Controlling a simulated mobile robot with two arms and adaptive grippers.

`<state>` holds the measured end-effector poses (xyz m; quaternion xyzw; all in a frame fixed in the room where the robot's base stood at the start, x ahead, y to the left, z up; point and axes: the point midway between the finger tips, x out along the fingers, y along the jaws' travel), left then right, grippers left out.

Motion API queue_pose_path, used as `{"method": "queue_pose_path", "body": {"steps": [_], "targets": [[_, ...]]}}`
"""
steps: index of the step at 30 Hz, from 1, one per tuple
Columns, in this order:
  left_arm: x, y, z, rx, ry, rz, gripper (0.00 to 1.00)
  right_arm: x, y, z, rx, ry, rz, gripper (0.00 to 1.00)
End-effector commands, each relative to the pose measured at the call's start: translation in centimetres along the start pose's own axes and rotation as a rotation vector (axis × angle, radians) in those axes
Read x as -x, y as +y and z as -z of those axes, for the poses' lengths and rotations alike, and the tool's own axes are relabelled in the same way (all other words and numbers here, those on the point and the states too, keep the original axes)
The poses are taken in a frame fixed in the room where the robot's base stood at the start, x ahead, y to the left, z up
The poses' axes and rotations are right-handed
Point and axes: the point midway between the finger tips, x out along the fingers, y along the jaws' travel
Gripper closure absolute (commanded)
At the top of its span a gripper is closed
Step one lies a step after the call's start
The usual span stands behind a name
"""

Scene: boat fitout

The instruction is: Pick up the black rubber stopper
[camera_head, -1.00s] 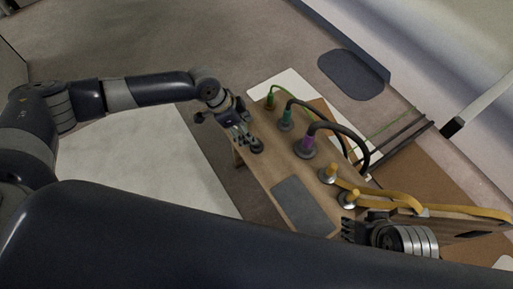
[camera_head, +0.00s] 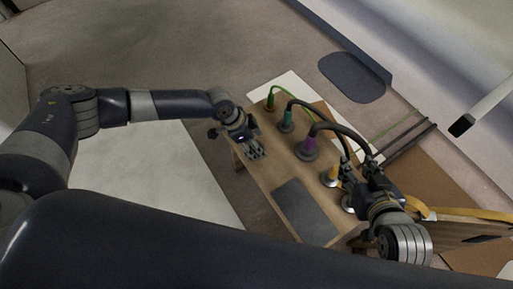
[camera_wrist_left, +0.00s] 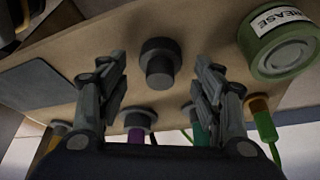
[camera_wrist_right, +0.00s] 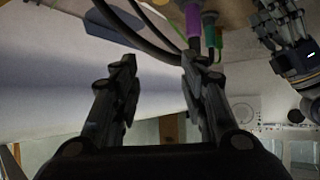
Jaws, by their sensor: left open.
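The black rubber stopper (camera_wrist_left: 159,62) stands on the wooden board in the left wrist view, centred in the gap between my left gripper's fingers. My left gripper (camera_wrist_left: 160,72) is open, with a finger on each side of the stopper in the picture and no visible contact. In the head view my left gripper (camera_head: 255,152) is over the left edge of the board and hides the stopper. My right gripper (camera_wrist_right: 160,68) is open and empty. In the head view my right gripper (camera_head: 357,163) is beside the cables at the board's right side.
The wooden board (camera_head: 262,170) carries a green plug (camera_head: 286,124), a purple plug (camera_head: 307,147), a yellow plug (camera_head: 331,175) and a dark grey pad (camera_head: 304,208). Black cables (camera_head: 325,125) arch near my right gripper. A green grease tin (camera_wrist_left: 280,45) stands close to the left gripper.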

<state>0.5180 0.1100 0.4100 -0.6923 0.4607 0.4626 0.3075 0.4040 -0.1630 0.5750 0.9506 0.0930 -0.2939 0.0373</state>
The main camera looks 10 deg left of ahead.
Motion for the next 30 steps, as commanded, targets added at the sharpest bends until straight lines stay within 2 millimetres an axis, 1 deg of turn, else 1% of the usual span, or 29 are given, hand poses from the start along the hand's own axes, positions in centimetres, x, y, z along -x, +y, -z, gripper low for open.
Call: {"method": "queue_pose_path", "body": {"steps": [1, 3, 6, 9, 14, 15, 17, 18, 21, 30], "targets": [[-0.6, 0.0, -0.1, 0.000, -0.001, 0.000, 0.40, -0.2, -0.1, 0.6, 0.000, 0.036, 0.003, 0.60], [-0.9, 0.0, -0.1, 0.000, -0.001, 0.000, 0.40, -0.3, -0.2, 1.5, 0.001, 0.077, 0.005, 0.60], [-1.2, 0.0, 0.0, 0.000, 0.000, 0.001, 0.40, -0.3, -0.3, 2.4, 0.001, 0.113, 0.007, 0.60], [-1.3, -0.1, 0.0, 0.000, 0.000, 0.001, 0.40, -0.3, -0.4, 2.7, 0.001, 0.127, 0.008, 0.60], [-1.3, 0.0, 0.0, 0.000, 0.000, 0.001, 0.40, -0.3, -0.4, 2.7, 0.001, 0.127, 0.008, 0.60], [-1.3, 0.0, 0.0, 0.000, 0.000, 0.001, 0.44, -0.3, -0.4, 2.7, 0.001, 0.126, 0.008, 0.60], [-1.3, 0.0, 0.0, 0.000, 0.000, 0.001, 0.58, -0.3, -0.4, 2.7, 0.001, 0.126, 0.008, 0.60], [-1.3, 0.0, 0.0, 0.000, 0.000, 0.001, 0.67, -0.3, -0.4, 2.7, 0.001, 0.126, 0.008, 0.60], [-1.3, 0.0, 0.0, 0.000, -0.001, 0.001, 0.87, -0.3, -0.4, 2.7, 0.001, 0.125, 0.008, 0.60], [-1.3, 0.0, 0.0, 0.000, -0.001, 0.001, 0.87, -0.3, -0.4, 2.6, 0.001, 0.124, 0.008, 0.60]]}}
